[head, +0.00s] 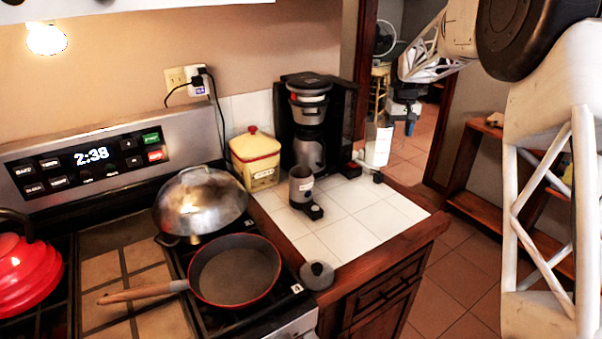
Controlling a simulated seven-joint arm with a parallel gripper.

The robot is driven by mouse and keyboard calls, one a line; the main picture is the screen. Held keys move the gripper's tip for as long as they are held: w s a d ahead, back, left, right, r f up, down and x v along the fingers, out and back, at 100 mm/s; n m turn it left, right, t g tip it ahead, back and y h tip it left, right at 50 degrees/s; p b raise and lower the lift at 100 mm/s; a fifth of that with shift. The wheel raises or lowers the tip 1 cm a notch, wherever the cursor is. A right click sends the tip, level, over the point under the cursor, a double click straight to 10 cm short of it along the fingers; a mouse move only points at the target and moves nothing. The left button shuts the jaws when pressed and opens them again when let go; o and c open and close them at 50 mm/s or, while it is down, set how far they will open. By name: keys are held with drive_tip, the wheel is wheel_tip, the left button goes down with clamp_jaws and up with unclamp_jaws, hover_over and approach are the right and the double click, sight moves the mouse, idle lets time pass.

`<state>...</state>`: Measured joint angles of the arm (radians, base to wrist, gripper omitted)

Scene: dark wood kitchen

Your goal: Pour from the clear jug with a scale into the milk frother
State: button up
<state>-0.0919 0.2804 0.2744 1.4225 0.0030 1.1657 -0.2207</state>
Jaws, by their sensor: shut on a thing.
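The clear jug (379,146) is a pale, see-through upright vessel near the counter's right edge. My gripper (369,168) is shut on it low down, with fingertips showing at its lower left and lower right. The scale marks are too small to read, and I cannot tell whether the jug touches the counter. The milk frother (302,187) is a small grey cup with a dark base, standing upright on the white tiles to the left of the jug and nearer the camera. Its inside is hard to make out.
A coffee maker (306,125) stands behind the frother. A yellow canister (254,160) stands to the left. A grey round lid (318,273) lies at the counter's front corner. A frying pan (236,272) and domed pot (200,202) occupy the stove. The tiles right of the frother are clear.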

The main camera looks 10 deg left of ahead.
drive_tip(key=w+a+r+n, duration=0.2)
drive_tip(key=a+r, duration=0.1)
drive_tip(key=a, duration=0.4)
drive_tip(key=w+a+r+n, duration=0.2)
drive_tip(key=a+r+n, duration=0.1)
drive_tip(key=a, duration=0.3)
drive_tip(key=shift+w+a+r, duration=0.35)
drive_tip(key=shift+w+r, duration=0.05)
drive_tip(key=shift+r, duration=0.1)
drive_tip(key=s+a+f+t+h, duration=0.3)
drive_tip(key=s+a+t+h, duration=0.3)
drive_tip(key=t+h, duration=0.1)
drive_tip(key=shift+s+a+f+t+h, duration=0.25)
drive_tip(key=shift+s+f+t+h, duration=0.15)
drive_tip(key=shift+t, duration=0.1)
drive_tip(key=shift+s+a+t+h+p, duration=0.3)
drive_tip(key=shift+a+t+h, duration=0.1)
drive_tip(key=shift+t, duration=0.1)
idle(0.5)
drive_tip(key=shift+s+a+f+t+h+p, duration=0.2)
drive_tip(key=shift+s+a+t+h+p, duration=0.2)
drive_tip(key=shift+s+t+h+p, duration=0.25)
idle(1.9)
drive_tip(key=shift+w, duration=0.2)
